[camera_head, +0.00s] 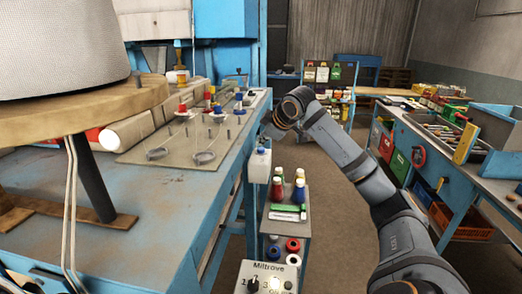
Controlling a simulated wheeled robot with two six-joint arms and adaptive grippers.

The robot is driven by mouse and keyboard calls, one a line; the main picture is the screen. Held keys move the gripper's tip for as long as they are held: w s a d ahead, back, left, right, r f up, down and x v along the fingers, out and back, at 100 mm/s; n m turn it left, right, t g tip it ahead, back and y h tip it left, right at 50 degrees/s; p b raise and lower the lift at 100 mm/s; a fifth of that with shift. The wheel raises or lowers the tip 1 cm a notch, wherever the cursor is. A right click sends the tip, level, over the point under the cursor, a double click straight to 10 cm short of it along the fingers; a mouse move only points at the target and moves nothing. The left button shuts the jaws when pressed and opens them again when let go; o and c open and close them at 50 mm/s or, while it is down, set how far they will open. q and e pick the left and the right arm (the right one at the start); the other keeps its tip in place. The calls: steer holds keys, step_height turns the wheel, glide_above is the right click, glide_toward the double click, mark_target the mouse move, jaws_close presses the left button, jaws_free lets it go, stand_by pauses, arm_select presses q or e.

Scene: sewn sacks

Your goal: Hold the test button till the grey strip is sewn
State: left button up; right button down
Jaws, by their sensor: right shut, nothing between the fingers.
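A pale control box (251,271) marked "Miltrove" shows at the bottom centre, cut off by the picture edge. It has a dark knob (253,286) and a small pale, lit-looking round part (275,284); I cannot tell whether that is the test button. I cannot make out a grey strip or its sewing. My right arm rises from the lower right, and my right gripper (271,131) is at its far end, above and apart from the box. It is shut and empty, and its fingers are small and partly hidden. My left gripper is not in view.
A blue bench (130,200) fills the left, with a peg board (180,150) of thread spools and a large grey cone (60,50) on a wooden disc. A small shelf (298,227) with spools stands below my right gripper. Another cluttered bench (450,160) stands right. Floor shows between.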

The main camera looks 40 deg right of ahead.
steer(key=shift+f, duration=0.3)
steer(key=shift+f+b, duration=0.55)
steer(key=shift+b, duration=0.05)
stand_by(0.5)
stand_by(5.8)
steer(key=shift+r+p, duration=0.95)
steer(key=shift+p, duration=0.15)
steer(key=shift+r, duration=0.1)
